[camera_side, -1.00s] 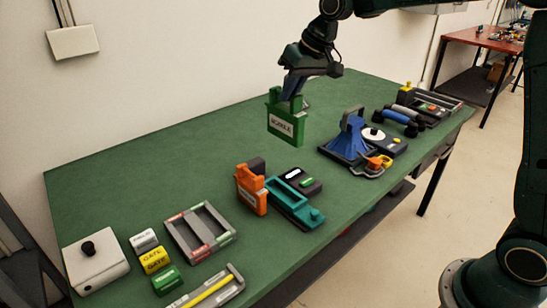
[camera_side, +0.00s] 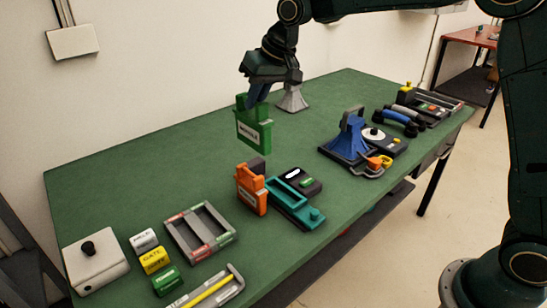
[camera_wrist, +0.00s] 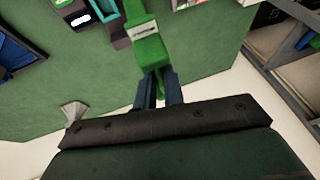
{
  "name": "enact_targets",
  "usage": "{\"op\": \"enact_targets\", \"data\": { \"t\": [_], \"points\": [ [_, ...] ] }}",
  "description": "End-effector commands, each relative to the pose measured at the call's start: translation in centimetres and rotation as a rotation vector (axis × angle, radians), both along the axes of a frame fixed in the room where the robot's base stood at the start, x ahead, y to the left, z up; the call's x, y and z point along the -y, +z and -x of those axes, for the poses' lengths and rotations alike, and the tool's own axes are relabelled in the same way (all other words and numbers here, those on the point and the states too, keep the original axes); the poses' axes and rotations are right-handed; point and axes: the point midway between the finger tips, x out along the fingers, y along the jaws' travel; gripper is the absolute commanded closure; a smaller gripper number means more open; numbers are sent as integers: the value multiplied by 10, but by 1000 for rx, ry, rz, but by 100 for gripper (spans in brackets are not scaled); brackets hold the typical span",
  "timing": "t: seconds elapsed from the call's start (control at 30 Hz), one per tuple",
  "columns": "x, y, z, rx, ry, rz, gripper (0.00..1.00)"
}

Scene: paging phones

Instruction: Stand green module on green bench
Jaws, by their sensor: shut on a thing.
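The green module (camera_side: 254,130), a block with a white label, is held upright in the air above the green bench (camera_side: 200,150). It also shows in the wrist view (camera_wrist: 149,45). My gripper (camera_side: 257,96) is shut on its upper part. In the side view the module hangs behind and above the orange module, apart from the bench top. In the wrist view the fingers (camera_wrist: 160,88) close on the module's near end.
An orange module (camera_side: 251,190) stands beside a teal tray (camera_side: 295,205). A grey two-slot tray (camera_side: 200,232) lies at front left, near small labelled blocks (camera_side: 153,260). A blue stand (camera_side: 347,140) is to the right. A grey cone-like piece (camera_side: 292,99) stands at the back. The back-left bench is clear.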

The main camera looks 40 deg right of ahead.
Motion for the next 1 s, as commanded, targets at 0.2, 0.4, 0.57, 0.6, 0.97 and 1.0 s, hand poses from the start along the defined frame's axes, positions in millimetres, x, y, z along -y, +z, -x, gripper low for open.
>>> {"op": "enact_targets", "data": {
  "t": [0.2, 0.4, 0.57, 0.6, 0.97, 1.0],
  "points": [
    [-51, -4, -12, 3, 4, -1, 100],
    [-71, -6, -15, 4, 0, -3, 100],
    [-74, -6, -16, 4, -2, -3, 100],
    [-73, -7, -16, 4, -2, -3, 100],
    [-73, -47, -15, 0, -1, -2, 100],
    [-73, -55, -15, -1, -1, -2, 100]
  ]
}}
